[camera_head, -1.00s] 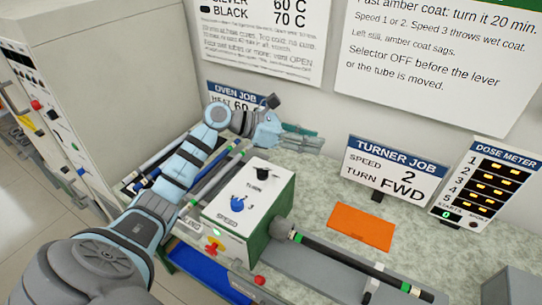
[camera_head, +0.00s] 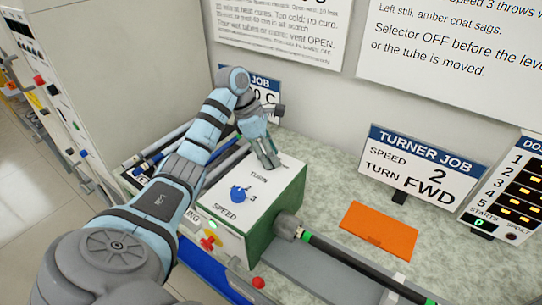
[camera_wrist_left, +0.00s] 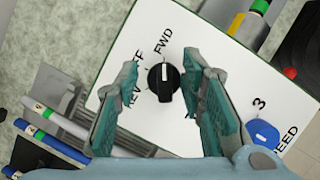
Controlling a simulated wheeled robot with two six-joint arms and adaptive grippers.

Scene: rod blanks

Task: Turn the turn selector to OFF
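The turn selector (camera_wrist_left: 163,82) is a black knob on the white top of the turner box (camera_head: 222,212). In the left wrist view its white pointer line aims up toward FWD, with OFF and REV to the left. My left gripper (camera_head: 268,162) is over the box top beside the TURN label and hides the selector in the head view. In the wrist view its two fingers (camera_wrist_left: 160,72) are open on either side of the knob, with gaps visible. Whether the tips are at knob height I cannot tell. My right gripper is not in view.
The blue speed knob (camera_head: 238,194) sits close by, beside a 3. A dark tube (camera_head: 345,262) extends right from the box. A red lever (camera_head: 210,242) is on its front. A turner sign (camera_head: 420,168) reads SPEED 2, TURN FWD. An orange mat (camera_head: 380,230) lies on the bench.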

